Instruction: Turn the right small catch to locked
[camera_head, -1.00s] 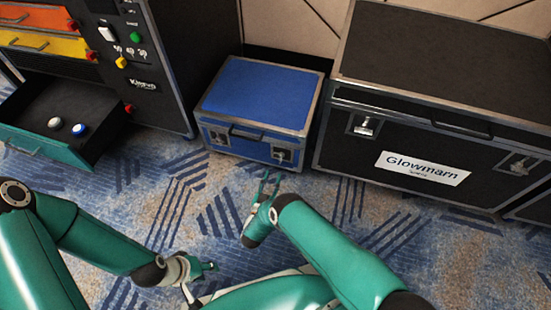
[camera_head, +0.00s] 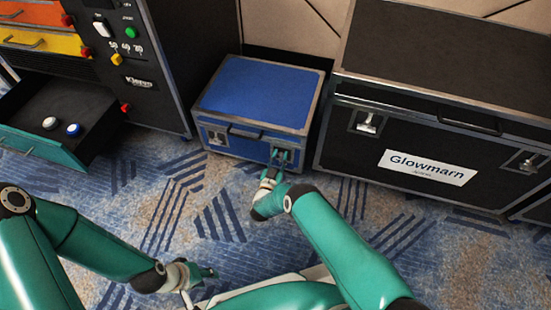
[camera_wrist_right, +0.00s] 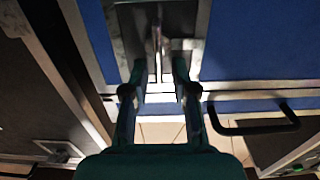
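The blue case (camera_head: 258,92) stands on the carpet with two small catches on its front, either side of a black handle. The right small catch (camera_wrist_right: 157,38) is a metal lever on a dark recessed plate, seen close in the right wrist view; the gripper partly covers it in the head view. My right gripper (camera_wrist_right: 159,68) is open, its two fingers apart on either side of the lever's end. Whether they touch it I cannot tell. The left small catch (camera_head: 216,137) is clear of both grippers. My left gripper (camera_head: 210,271) is low over the carpet, away from the case; its opening is too small to judge.
A large black case (camera_head: 430,120) labelled Glowmarn stands close on the right. A black cabinet (camera_head: 165,60) with knobs stands on the left, its teal-fronted lower drawer (camera_head: 40,148) open. The carpet before the blue case is free apart from my arms.

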